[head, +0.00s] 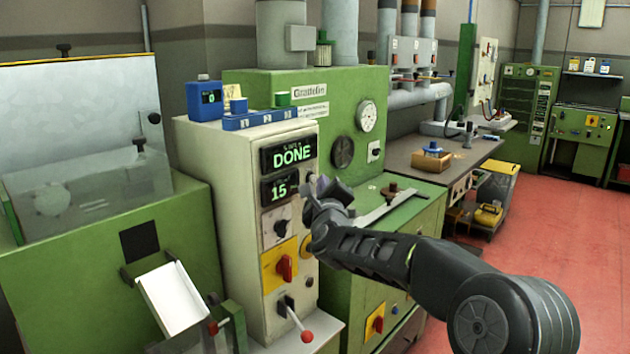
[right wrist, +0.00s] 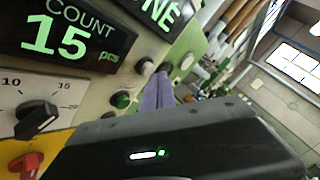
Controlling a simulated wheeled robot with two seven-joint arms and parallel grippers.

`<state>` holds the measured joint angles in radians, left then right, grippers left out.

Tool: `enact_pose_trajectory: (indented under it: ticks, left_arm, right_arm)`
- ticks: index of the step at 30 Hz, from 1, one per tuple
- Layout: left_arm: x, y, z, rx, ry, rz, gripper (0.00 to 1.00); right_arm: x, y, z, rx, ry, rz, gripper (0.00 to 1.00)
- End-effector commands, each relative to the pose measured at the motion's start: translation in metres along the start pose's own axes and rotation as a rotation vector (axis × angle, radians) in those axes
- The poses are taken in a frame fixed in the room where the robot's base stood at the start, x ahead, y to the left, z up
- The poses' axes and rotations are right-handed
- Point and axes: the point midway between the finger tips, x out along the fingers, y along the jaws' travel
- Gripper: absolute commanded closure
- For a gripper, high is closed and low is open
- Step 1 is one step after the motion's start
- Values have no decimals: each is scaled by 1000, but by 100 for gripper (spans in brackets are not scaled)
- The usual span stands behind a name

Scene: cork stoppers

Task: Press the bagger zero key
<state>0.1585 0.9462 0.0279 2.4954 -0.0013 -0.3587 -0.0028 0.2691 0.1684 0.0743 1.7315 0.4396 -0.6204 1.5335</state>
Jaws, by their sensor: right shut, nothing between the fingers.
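The bagger is a cream cabinet (head: 235,200) at the centre of the head view. Its upper display (head: 288,153) reads DONE and its lower count display (head: 280,188) reads 15. The count display also shows large in the right wrist view (right wrist: 62,42). My right gripper (head: 316,187) is at the panel's right edge, shut and empty. Its closed fingers (right wrist: 158,92) are beside the buttons; contact cannot be told. My left gripper is out of view.
Below the displays are a black dial knob (head: 281,228), a red switch on a yellow plate (head: 286,267) and a red-ball lever (head: 306,336). A green machine (head: 240,85) stands behind.

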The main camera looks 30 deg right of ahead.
Motion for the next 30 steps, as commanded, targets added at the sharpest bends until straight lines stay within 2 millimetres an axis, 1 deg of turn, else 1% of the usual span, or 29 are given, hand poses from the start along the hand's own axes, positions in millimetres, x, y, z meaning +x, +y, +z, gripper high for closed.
enact_pose_trajectory:
  ticks: [30]
  left_arm:
    - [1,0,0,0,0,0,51]
  right_arm:
    - [6,4,5,0,0,-1,100]
